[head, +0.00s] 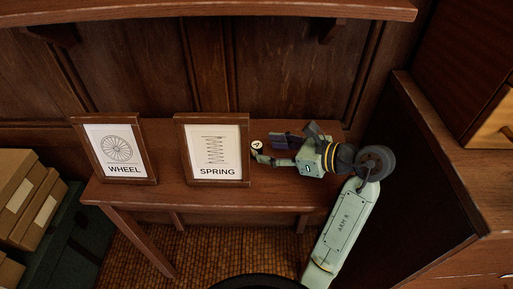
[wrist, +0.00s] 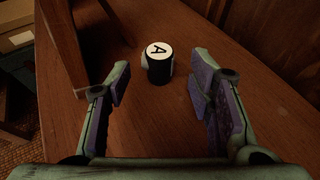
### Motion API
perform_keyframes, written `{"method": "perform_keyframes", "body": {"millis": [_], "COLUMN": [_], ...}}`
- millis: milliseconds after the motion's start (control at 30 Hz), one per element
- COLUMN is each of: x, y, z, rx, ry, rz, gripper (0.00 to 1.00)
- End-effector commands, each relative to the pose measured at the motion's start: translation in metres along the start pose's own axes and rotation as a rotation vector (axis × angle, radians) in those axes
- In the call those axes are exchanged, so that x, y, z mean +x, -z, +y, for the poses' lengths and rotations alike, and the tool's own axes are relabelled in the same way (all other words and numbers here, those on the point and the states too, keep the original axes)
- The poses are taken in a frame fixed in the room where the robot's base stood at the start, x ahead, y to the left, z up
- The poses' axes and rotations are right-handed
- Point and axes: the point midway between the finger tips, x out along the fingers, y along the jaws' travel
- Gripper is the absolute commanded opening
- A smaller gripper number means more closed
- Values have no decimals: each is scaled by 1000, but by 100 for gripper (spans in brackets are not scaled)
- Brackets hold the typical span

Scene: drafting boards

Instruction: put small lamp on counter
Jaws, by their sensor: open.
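A small cylinder (wrist: 157,64), black with a white patch and a white top marked "A", stands upright on the brown wooden table. Its white top (head: 257,145) also shows in the head view, right of the SPRING frame. Nothing else looks like a small lamp, and I cannot tell whether this cylinder is one. My gripper (wrist: 160,85) is open and empty, with the cylinder just ahead of the gap between its fingers, apart from both. In the head view my gripper (head: 272,148) reaches left over the table (head: 165,196). No surface is clearly marked as the counter.
Two framed pictures, WHEEL (head: 121,150) and SPRING (head: 214,150), stand on the table left of the cylinder. A shelf (head: 200,9) hangs above. A dark wooden panel (head: 425,170) and a wooden surface (head: 478,185) are at right. Boxes (head: 30,205) are stacked at left.

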Motion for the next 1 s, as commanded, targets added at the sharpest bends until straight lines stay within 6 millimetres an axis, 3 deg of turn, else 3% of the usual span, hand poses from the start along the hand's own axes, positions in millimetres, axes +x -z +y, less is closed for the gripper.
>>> {"method": "perform_keyframes", "body": {"millis": [200,400,667,1000], "x": [28,50,52,52], "y": [-10,-7,-6,-6], "z": [2,1,1,0], "rx": [2,1,0,0], "ry": [-5,-2,0,0], "rz": [-1,0,0,0], "gripper": [48,48,48,25]}}
